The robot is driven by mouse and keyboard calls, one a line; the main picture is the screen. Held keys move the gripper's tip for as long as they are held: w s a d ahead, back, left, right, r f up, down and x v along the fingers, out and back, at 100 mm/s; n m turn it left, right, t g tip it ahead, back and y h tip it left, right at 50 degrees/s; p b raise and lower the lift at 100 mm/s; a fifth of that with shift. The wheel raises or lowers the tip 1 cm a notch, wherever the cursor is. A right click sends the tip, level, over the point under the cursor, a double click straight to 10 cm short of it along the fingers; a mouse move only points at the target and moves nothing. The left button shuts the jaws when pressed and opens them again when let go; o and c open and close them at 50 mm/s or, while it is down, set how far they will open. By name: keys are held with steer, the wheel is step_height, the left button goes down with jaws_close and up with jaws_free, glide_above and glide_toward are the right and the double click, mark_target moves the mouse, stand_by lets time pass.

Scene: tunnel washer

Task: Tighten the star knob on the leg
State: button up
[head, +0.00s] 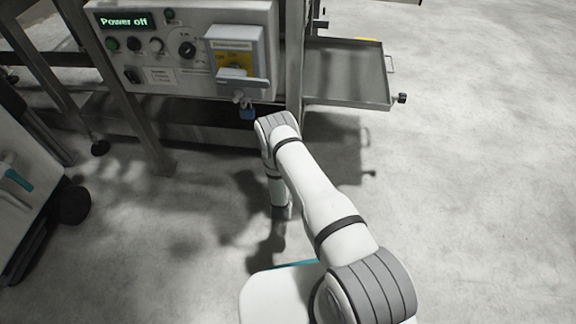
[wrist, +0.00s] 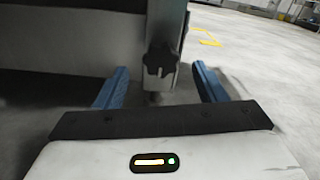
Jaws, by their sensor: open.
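The dark star knob (wrist: 160,58) sits on the front of a grey metal leg (wrist: 178,35) in the wrist view. My gripper (wrist: 161,68) is open, its two blue fingers apart to the left and right of the knob in the picture. Nothing is held. I cannot tell how far the knob lies beyond the fingertips, and no contact shows. A foot stem shows below the knob. In the head view my arm reaches down in front of the machine, and I cannot make out the star knob there.
A control panel (head: 180,73) reads "Power off". A wheeled cart (head: 28,200) stands left. The right floor is clear.

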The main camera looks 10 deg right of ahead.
steer(key=p+v, duration=0.4)
steer(key=p, duration=0.7)
steer(key=shift+s+r+p, duration=0.1)
steer(key=shift+s+p, duration=0.15)
steer(key=shift+p, duration=0.1)
